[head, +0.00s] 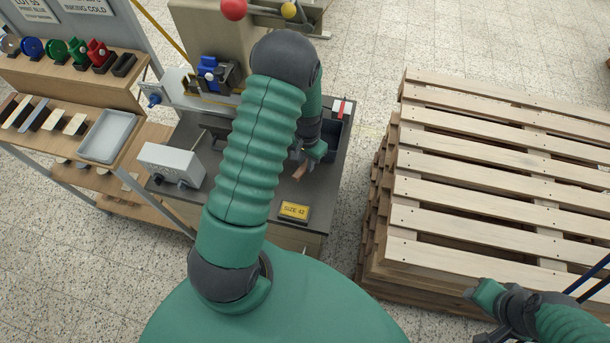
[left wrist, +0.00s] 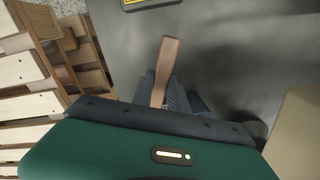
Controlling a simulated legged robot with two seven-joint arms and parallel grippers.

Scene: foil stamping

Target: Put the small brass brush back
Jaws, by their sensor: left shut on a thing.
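My left gripper (head: 304,158) is shut on the small brass brush, whose brown wooden handle (head: 301,171) sticks out of the jaws over the dark bench top. In the left wrist view the handle (left wrist: 168,62) points away from the jaws (left wrist: 165,96), toward the top of the picture. The brush's bristles are hidden, and I cannot tell whether the brush touches the bench. My right gripper (head: 486,312) is at the lower right by the pallets, away from the bench; its jaws are too unclear to read.
A dark bin (head: 326,140) stands at the bench's right side, close to my left gripper. A yellow SIZE 42 plate (head: 294,211) lies near the front edge (head: 262,220). A grey control box (head: 172,163) stands left. Stacked pallets (head: 490,190) fill the right.

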